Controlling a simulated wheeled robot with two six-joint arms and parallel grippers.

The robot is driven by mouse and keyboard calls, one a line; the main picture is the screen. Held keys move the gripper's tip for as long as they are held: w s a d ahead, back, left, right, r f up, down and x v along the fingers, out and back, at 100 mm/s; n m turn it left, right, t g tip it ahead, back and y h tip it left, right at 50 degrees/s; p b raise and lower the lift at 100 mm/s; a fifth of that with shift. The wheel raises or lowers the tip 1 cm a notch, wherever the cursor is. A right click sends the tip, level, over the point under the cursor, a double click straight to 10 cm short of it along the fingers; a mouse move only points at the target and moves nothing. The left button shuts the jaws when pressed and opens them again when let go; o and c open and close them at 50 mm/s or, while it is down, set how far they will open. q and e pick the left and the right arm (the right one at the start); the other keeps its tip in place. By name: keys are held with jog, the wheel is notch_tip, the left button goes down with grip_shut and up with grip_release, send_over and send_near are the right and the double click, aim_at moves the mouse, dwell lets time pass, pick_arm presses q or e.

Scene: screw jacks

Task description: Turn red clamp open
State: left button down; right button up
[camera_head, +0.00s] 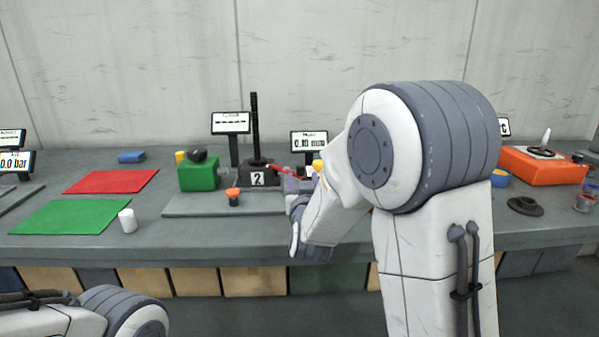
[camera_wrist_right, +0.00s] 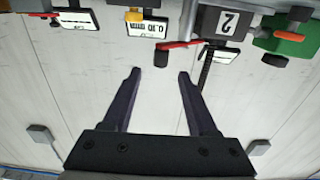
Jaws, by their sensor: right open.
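The red clamp lever (camera_head: 288,169) sticks out to the right from the black jack base (camera_head: 262,179) marked "2". It also shows in the right wrist view, which is upside down, as a red bar (camera_wrist_right: 182,44) with a dark end. My right gripper (camera_wrist_right: 159,76) is open and empty, its two fingers pointing toward the lever with a visible gap. In the head view my right gripper (camera_head: 299,184) is just below and right of the lever, partly covered by my own arm. My left arm shows at lower left, but its gripper is out of frame.
A green block (camera_head: 199,176) stands left of the jack. A display reading 0.10 mm (camera_head: 309,142) stands behind. Red (camera_head: 110,181) and green (camera_head: 70,217) mats and a white cylinder (camera_head: 128,220) lie left.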

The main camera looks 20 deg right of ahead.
aim_at(300, 170)
jog(key=x, duration=0.7)
jog(key=shift+w, duration=0.15)
jog(key=shift+a, duration=0.1)
grip_shut()
